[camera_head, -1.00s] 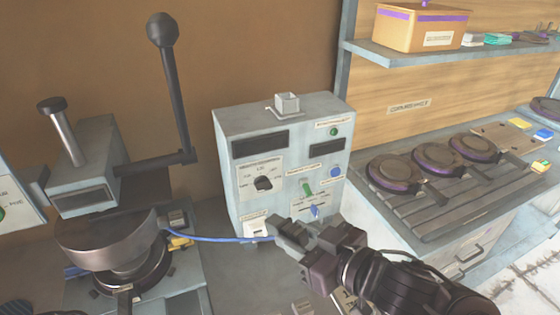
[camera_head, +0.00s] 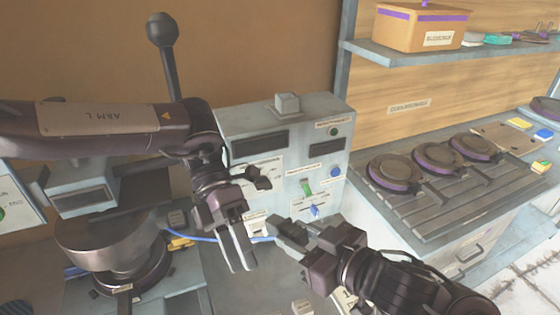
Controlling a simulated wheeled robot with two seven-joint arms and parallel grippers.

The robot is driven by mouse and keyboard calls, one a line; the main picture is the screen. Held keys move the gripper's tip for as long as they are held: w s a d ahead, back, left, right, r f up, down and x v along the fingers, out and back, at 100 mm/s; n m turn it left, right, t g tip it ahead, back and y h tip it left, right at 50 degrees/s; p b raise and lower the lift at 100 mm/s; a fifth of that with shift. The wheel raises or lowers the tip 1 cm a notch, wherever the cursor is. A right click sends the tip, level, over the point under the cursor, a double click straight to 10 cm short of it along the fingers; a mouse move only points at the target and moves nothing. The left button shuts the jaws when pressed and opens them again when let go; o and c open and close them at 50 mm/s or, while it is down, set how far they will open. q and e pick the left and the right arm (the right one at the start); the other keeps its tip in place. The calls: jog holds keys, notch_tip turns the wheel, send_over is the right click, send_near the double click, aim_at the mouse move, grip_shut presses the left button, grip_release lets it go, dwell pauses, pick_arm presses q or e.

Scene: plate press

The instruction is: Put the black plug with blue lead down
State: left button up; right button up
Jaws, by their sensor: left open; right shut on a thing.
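The blue lead (camera_head: 205,239) runs from the press base, behind my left gripper, to the lower front of the grey control box (camera_head: 290,160). My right gripper (camera_head: 278,230) is shut at the lead's right end, low in front of the box. The black plug itself is hidden or cannot be told apart from the dark fingers. My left gripper (camera_head: 242,262) is open and empty, pointing down just left of the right gripper and in front of the lead.
The press (camera_head: 110,235) with its upright lever (camera_head: 163,60) stands at the left. A rack with several round plates (camera_head: 395,172) is at the right, under a shelf (camera_head: 450,50) with a box (camera_head: 420,25). Some bench surface below the control box is clear.

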pick_arm(q)
jog(key=w+d+r+m+t+y, duration=0.3)
jog(key=w+d+r+m+t, duration=0.15)
jog(key=r+m, duration=0.4)
pick_arm(e)
jog(key=shift+s, duration=0.1)
pick_arm(q)
jog(key=m+t+y, duration=0.1)
jog(key=m+t, duration=0.4)
jog(key=m, duration=0.4)
send_near(280, 219)
jog(key=f, duration=0.9)
jog(key=shift+d+f, duration=0.2)
jog(key=shift+f, duration=0.1)
jog(key=c, duration=1)
jog(key=shift+r, duration=0.1)
grip_shut()
pick_arm(e)
jog(key=o, duration=0.8)
jog(key=shift+a, duration=0.1)
jog(key=shift+o, duration=1.4)
